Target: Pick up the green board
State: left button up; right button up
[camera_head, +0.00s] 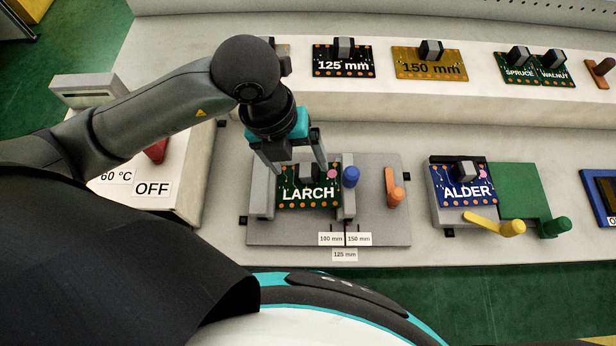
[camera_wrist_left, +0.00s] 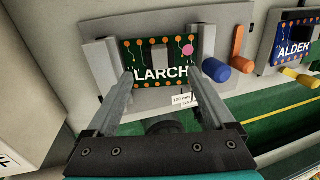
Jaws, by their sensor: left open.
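The green board (camera_head: 309,198) is marked LARCH and has a pink dot and a dark grey block on top. It sits in a grey fixture (camera_head: 375,229) between two upright rails. The board also shows in the left wrist view (camera_wrist_left: 161,72). My left gripper (camera_head: 297,167) is open above the board, with its fingers apart over the board's left and right parts. In the left wrist view the fingers (camera_wrist_left: 162,82) reach to either side of the LARCH lettering. I cannot tell whether they touch the board. My right gripper is not in view.
A blue knob (camera_head: 351,177) and an orange handle (camera_head: 396,190) stand right of the board. A blue ALDER board (camera_head: 465,188) sits in another fixture further right. Other boards, including a 125 mm one (camera_head: 343,61), stand on the back shelf. A box marked OFF (camera_head: 153,189) is at left.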

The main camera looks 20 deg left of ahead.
aim_at(305, 175)
pick_arm(q)
jog(key=x, duration=0.4)
jog(key=shift+b, duration=0.4)
jog(key=shift+r, duration=0.1)
grip_shut()
